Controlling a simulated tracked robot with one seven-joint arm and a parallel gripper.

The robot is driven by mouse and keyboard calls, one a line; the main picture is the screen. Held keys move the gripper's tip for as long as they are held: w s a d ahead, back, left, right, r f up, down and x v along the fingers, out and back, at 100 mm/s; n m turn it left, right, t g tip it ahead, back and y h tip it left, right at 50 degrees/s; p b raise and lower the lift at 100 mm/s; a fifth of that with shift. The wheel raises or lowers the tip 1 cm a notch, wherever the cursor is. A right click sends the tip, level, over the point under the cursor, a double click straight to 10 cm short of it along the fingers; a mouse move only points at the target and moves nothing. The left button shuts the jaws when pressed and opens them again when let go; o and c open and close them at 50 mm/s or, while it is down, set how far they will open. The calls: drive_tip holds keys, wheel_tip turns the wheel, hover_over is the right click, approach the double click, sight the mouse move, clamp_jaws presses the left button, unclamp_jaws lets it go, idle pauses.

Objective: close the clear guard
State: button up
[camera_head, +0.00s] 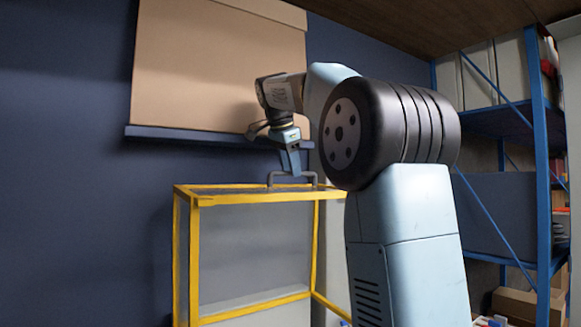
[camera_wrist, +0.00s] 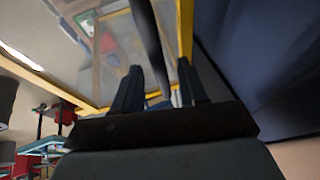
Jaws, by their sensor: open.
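The clear guard (camera_head: 254,191) is a see-through panel in a yellow frame, lying about level across the top of a yellow-framed box in the head view. A grey bar handle (camera_head: 270,178) stands up from it. My gripper (camera_head: 291,173) points down at the handle. In the wrist view my gripper (camera_wrist: 160,67) is open, with the dark handle (camera_wrist: 148,25) running between its two fingers. The clear panel (camera_wrist: 104,45) and its yellow edge fill the view beyond. Whether the fingers touch the handle cannot be told.
The yellow-framed box (camera_head: 194,262) stands before a dark blue wall (camera_head: 70,170). A brown board (camera_head: 205,70) on a dark ledge (camera_head: 185,135) is behind my gripper. A blue shelf rack (camera_head: 541,150) with boxes stands at right.

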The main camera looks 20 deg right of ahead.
drive_tip(key=shift+f, duration=0.1)
clamp_jaws()
idle(0.4)
